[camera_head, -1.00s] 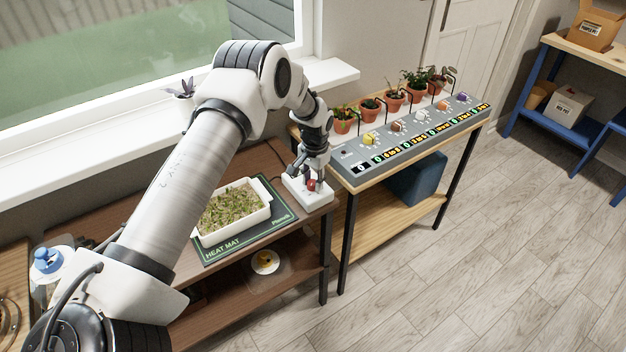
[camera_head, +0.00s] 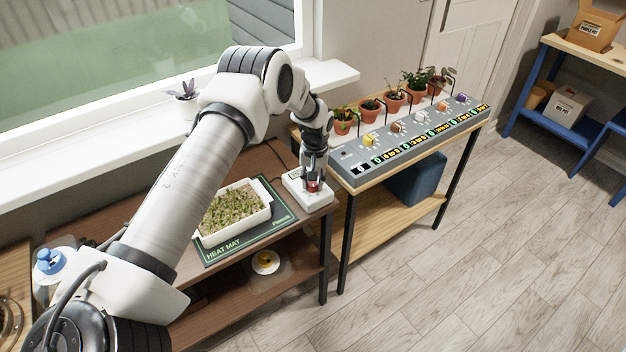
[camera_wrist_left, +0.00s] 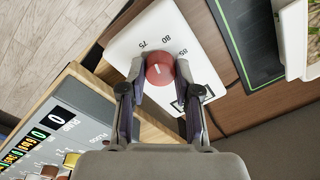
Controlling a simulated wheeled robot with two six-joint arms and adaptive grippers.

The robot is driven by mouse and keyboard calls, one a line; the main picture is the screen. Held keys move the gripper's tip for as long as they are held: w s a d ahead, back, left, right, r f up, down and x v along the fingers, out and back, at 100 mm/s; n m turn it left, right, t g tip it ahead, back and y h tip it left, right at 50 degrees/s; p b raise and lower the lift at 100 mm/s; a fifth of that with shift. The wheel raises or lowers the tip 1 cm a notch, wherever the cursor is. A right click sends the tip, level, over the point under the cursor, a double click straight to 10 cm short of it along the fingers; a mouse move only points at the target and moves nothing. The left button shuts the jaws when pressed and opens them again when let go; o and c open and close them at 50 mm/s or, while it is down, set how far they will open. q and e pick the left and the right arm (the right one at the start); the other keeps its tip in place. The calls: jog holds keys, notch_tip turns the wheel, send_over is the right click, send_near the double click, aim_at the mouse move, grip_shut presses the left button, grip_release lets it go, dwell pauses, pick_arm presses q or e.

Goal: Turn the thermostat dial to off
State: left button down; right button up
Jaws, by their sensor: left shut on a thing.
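The thermostat is a white box (camera_head: 309,199) on the brown table, right of the heat mat. In the left wrist view its white face (camera_wrist_left: 124,43) shows printed numbers, among them 75, 80 and 85. Its red dial (camera_wrist_left: 159,68) has a pale pointer line. My left gripper (camera_wrist_left: 160,85) is shut on the red dial, with one finger on each side of it. In the head view the gripper (camera_head: 313,184) points down at the box and hides most of the dial. I cannot read the off mark. My right gripper is not in view.
A white tray of seedlings (camera_head: 201,237) stands on the green heat mat (camera_head: 225,252), left of the thermostat. To the right, a grey panel (camera_head: 350,172) with several coloured knobs and potted plants stands close by. The floor in front is clear.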

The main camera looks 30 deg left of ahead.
pick_arm(q)
jog(key=n, duration=0.6)
jog(key=shift+p, duration=0.4)
jog(key=n, duration=0.6)
jog(key=shift+s+p, duration=0.1)
jog(key=shift+p, duration=0.25)
jog(key=n+p, duration=0.1)
jog(key=n, duration=0.5)
jog(key=shift+h, duration=0.3)
jog(key=n+p, duration=0.1)
jog(key=n, duration=0.4)
jog(key=shift+n, duration=0.3)
jog(key=shift+p, duration=0.3)
jog(key=c, duration=0.8)
grip_release()
